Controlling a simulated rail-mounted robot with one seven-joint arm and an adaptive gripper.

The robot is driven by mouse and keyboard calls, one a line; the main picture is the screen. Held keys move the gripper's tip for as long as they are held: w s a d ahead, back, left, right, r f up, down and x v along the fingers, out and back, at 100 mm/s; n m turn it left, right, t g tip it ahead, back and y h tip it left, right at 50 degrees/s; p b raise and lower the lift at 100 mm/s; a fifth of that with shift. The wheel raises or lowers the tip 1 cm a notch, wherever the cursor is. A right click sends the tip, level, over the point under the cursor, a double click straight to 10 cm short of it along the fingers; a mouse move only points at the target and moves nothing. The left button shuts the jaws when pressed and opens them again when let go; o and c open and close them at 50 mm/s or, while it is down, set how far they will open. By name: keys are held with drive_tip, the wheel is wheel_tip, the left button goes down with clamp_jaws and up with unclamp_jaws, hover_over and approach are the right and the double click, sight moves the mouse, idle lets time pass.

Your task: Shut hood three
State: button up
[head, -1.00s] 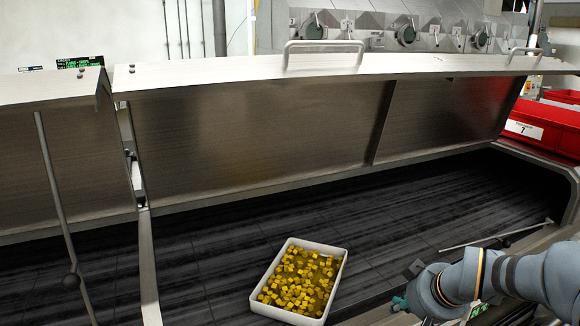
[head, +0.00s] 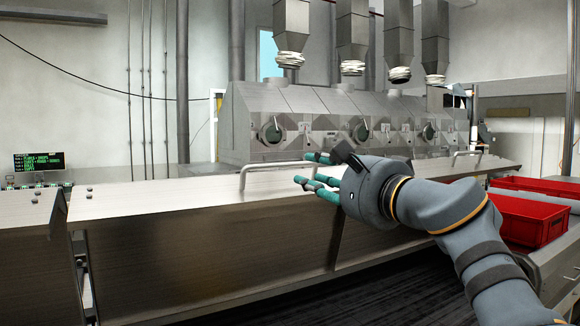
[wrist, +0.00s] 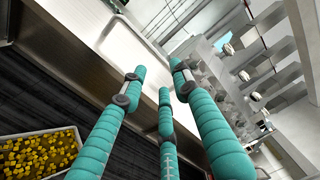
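A long brushed-metal hood (head: 200,240) stands raised over the dark dryer bed. No number shows on it, so I cannot tell its number. Its pale bar handle (head: 270,165) is on the upper edge and also shows in the wrist view (wrist: 110,36). My gripper (head: 312,175), with teal fingers, is at the right end of this handle. In the wrist view the fingers (wrist: 157,75) are spread with nothing between them. The handle lies beyond the fingertips there, and I cannot tell whether they touch it.
Another raised hood (head: 30,255) adjoins at the left. A pale tray of yellow cubes (wrist: 78,131) lies on the dark bed (head: 400,290). Red bins (head: 528,218) stand at the right. Metal machines with round dials (head: 330,125) stand behind the hood.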

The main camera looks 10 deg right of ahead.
drive_tip(key=p+x, duration=0.4)
drive_tip(key=x, duration=0.5)
drive_tip(key=shift+w+f+p, duration=0.1)
drive_tip(key=shift+w+p, duration=0.25)
drive_tip(key=shift+c, duration=1.2)
clamp_jaws()
